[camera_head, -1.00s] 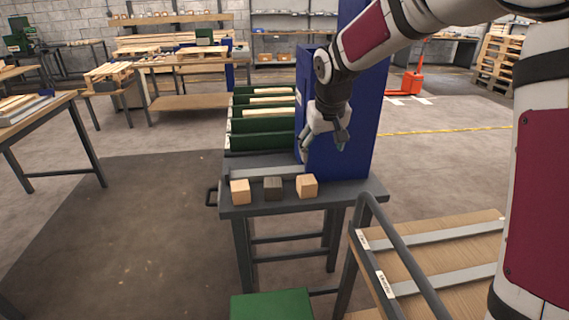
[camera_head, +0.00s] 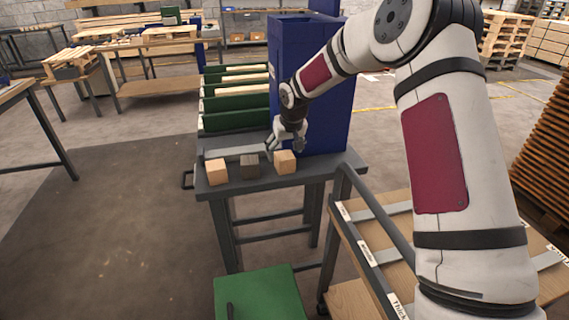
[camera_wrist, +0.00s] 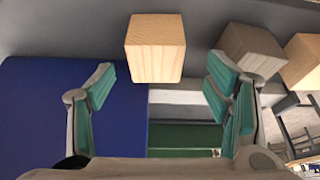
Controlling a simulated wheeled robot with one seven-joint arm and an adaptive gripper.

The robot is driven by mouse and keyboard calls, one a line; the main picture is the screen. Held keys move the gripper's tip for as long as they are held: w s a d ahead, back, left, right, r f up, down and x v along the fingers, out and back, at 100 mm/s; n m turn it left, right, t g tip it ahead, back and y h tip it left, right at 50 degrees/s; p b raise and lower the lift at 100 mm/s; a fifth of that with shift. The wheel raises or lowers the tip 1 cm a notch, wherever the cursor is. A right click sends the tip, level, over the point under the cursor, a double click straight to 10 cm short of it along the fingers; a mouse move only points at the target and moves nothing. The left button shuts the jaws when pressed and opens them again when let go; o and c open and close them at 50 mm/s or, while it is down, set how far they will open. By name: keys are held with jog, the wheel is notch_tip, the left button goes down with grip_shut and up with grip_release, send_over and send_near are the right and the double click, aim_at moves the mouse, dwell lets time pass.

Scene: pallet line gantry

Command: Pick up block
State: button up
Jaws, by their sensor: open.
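Three blocks stand in a row on the grey table: a light wooden block (camera_head: 217,172) at left, a dark grey-brown block (camera_head: 250,167) in the middle and a light wooden block (camera_head: 285,162) at right. My gripper (camera_head: 285,147) is open and empty, just above and behind the right block. In the wrist view, that block (camera_wrist: 155,48) sits ahead, between the lines of my two teal-padded fingers (camera_wrist: 162,80) and beyond their tips. The dark block (camera_wrist: 250,50) and the other light block (camera_wrist: 302,60) show to the right there.
A tall blue bin (camera_head: 325,100) stands close behind the right block. Green dividers (camera_head: 235,121) with boards stand behind the table (camera_head: 320,167). A labelled wooden-topped cart (camera_head: 350,245) is at front right, a green box (camera_head: 262,295) in front.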

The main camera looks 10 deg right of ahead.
aim_at(285, 156)
jog(key=shift+d+x, duration=0.15)
jog(key=shift+x, duration=1.2)
jog(key=shift+d+x, duration=0.15)
jog(key=shift+x, duration=1.2)
jog(key=shift+c, duration=0.6)
jog(key=shift+s, duration=0.1)
jog(key=c, duration=1.1)
